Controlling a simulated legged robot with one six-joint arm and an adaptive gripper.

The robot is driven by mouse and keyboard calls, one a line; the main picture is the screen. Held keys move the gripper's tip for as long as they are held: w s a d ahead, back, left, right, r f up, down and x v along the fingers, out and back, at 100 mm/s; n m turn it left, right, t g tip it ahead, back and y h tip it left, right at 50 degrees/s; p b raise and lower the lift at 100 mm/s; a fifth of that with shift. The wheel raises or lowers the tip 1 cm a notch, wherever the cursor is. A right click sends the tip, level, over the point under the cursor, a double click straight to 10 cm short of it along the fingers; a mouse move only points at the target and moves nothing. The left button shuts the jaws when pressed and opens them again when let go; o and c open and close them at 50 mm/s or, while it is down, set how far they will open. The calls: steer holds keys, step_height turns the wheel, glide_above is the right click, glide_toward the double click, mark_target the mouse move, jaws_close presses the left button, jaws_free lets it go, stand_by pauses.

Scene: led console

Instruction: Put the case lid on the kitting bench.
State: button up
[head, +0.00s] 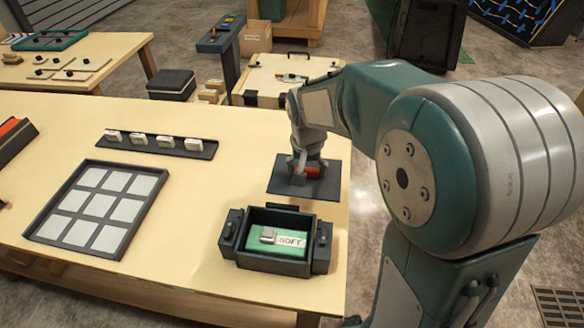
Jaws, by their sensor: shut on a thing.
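The case lid is a flat dark square plate (328,185) near the right edge of the kitting bench (235,130). My gripper (303,172) points down at the lid's middle and is shut on it, with a little red showing at the fingers. The fingers hide the part they grip. I cannot tell whether the lid touches the bench top or hangs just above it. The open dark case (231,256) stands in front of the lid, holding a green block (262,240) with a white label.
A tray with pale square pads (73,167) lies on the left of the bench, and a dark strip with several white pieces (205,151) lies behind it. The bench middle is clear. A wooden box (258,80) and a dark bin (172,84) stand beyond the bench.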

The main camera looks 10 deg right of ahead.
steer(key=w+f, duration=0.3)
steer(key=w, duration=0.1)
steer(key=w+f, duration=0.3)
steer(key=w, duration=0.1)
steer(key=w+f, duration=0.3)
steer(key=w, duration=0.1)
steer(key=shift+w, duration=0.1)
steer(key=shift+w+f, duration=0.2)
steer(key=shift+f, duration=1.5)
steer(key=o, duration=0.9)
steer(key=shift+f, duration=0.1)
